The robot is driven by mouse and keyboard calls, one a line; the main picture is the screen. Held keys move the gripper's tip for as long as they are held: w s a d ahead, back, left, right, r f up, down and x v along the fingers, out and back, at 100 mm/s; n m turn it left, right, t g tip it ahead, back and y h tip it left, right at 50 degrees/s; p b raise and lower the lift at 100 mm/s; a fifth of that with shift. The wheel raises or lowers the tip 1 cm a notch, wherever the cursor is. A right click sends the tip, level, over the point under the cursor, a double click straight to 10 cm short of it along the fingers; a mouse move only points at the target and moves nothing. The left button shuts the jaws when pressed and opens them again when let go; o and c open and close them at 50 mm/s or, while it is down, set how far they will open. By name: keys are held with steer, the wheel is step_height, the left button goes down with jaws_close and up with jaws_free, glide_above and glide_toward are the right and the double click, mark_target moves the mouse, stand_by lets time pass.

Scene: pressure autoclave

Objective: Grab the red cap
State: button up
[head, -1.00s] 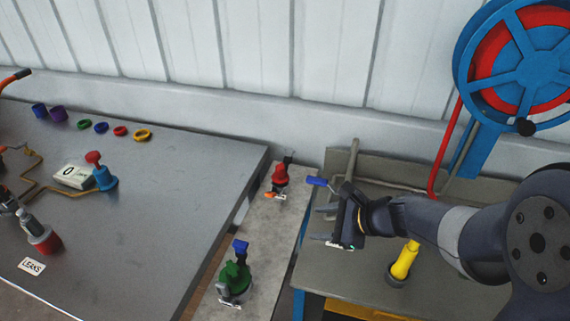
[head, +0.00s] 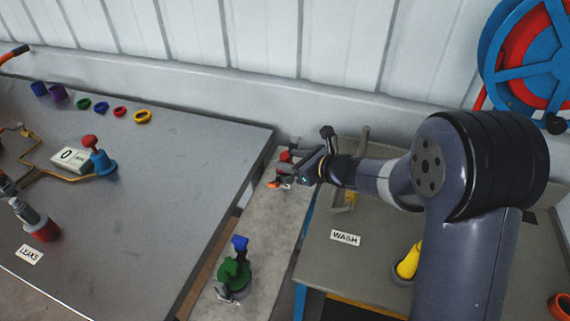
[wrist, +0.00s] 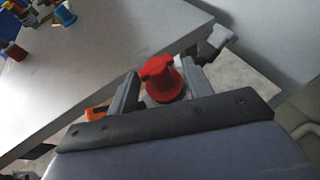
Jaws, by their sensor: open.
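The red cap (wrist: 160,78) is a knobbed red piece on a fitting standing on the narrow grey bench. In the wrist view it stands between the two fingers of my gripper (wrist: 160,88). The fingers are apart, one on each side, and I cannot tell whether either touches it. In the head view, the red cap (head: 285,156) is partly hidden by my gripper (head: 291,170), which reaches it from the right. An orange-tipped part (head: 273,184) sticks out low on the left of the fitting.
A green fitting with a blue top (head: 234,270) stands nearer on the narrow bench (head: 262,230). The large metal table (head: 180,180) on the left carries coloured rings, a gauge box (head: 72,158) and fittings. A yellow piece (head: 408,262) stands on the right by the WASH label (head: 345,237).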

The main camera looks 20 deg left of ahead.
steer(key=shift+p+x, duration=0.4)
steer(key=shift+x, duration=1.95)
steer(key=shift+s+f, duration=0.1)
steer(key=shift+c, duration=0.2)
jaws_close()
